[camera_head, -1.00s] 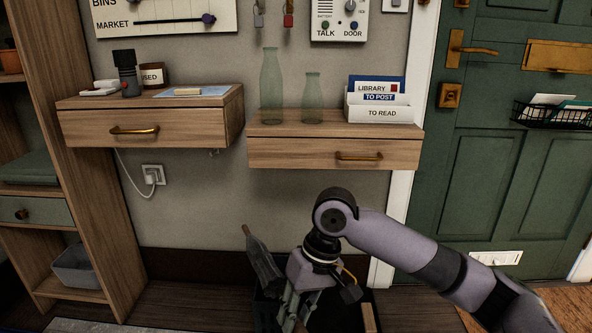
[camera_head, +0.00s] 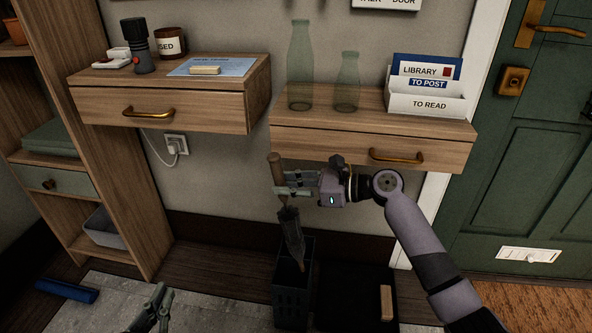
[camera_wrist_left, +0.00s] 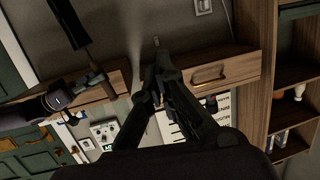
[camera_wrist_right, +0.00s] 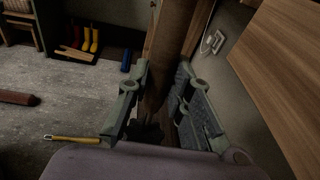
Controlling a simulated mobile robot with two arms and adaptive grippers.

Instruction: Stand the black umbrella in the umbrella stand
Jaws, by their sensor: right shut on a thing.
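The black umbrella (camera_head: 291,232) hangs handle-up and slightly tilted, its dark folded canopy pointing down. My right gripper (camera_head: 283,184) is shut on its brown wooden handle (camera_wrist_right: 171,55). The umbrella stand (camera_head: 291,303), a dark upright bin, is on the floor below. The umbrella's lower end overlaps the stand's opening in the head view; I cannot tell how deep it is. The umbrella also shows at the upper left of the left wrist view (camera_wrist_left: 70,25). My left gripper (camera_head: 163,301) is empty at the bottom of the head view, its fingertips close together.
A black tray (camera_head: 345,312) with a wooden block (camera_head: 387,302) lies right of the stand. The wall drawer (camera_head: 335,150) is just behind my right gripper, with glass bottles (camera_head: 301,70) and a letter holder (camera_head: 425,103) on top. A blue rolled object (camera_head: 67,291) lies left.

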